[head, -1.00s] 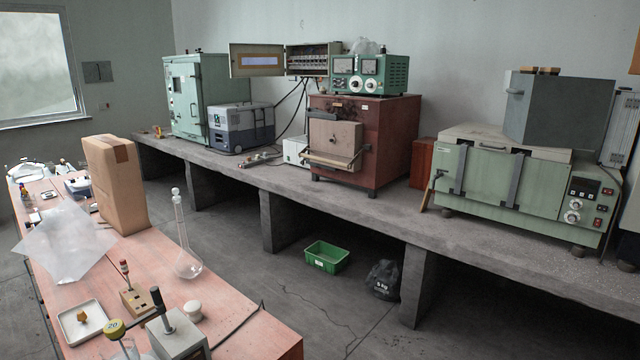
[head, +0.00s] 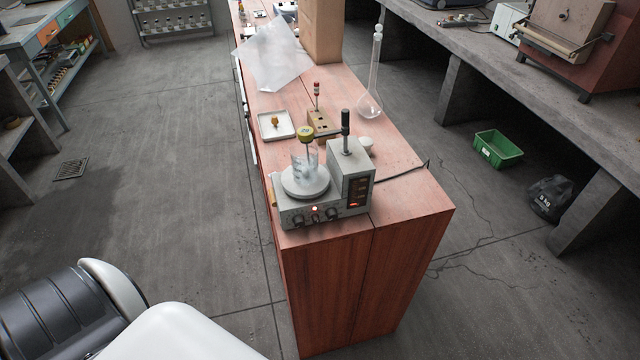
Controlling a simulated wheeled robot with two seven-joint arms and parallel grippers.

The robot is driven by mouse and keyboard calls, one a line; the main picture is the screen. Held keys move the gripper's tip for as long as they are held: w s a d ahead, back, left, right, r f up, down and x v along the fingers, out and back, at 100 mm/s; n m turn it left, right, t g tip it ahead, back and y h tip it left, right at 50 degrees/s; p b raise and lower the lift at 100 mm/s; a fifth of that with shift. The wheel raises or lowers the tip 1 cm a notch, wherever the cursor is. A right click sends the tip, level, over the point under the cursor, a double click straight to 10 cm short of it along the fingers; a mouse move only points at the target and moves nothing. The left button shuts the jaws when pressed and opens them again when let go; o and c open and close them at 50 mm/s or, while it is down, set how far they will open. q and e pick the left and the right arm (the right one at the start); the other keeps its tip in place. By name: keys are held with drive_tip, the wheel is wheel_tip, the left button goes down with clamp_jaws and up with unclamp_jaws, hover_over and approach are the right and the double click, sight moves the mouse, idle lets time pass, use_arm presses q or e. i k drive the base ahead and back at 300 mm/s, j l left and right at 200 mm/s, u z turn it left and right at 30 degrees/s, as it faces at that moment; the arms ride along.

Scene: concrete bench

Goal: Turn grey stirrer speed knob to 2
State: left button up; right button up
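The grey stirrer (head: 322,205) stands at the near end of the wooden bench. Its front face carries several small dark knobs (head: 315,217) and a small red light; the knob markings are too small to read. A glass beaker (head: 304,170) stands on its round white plate (head: 305,182), with a yellow-topped thermometer-like piece (head: 306,135) in it. A taller housing with a dark display and a black-topped post rises at its right. Neither of my grippers shows; only white and dark parts of my own body are at the lower left.
On the wooden bench (head: 410,200) behind the stirrer are a white tray (head: 264,124), a wooden block (head: 322,126), a glass flask (head: 370,103) and a cardboard box (head: 321,32). A black cable runs right. Floor left of the bench is clear.

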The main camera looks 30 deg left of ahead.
sight(298, 220)
drive_tip(key=u, duration=1.2)
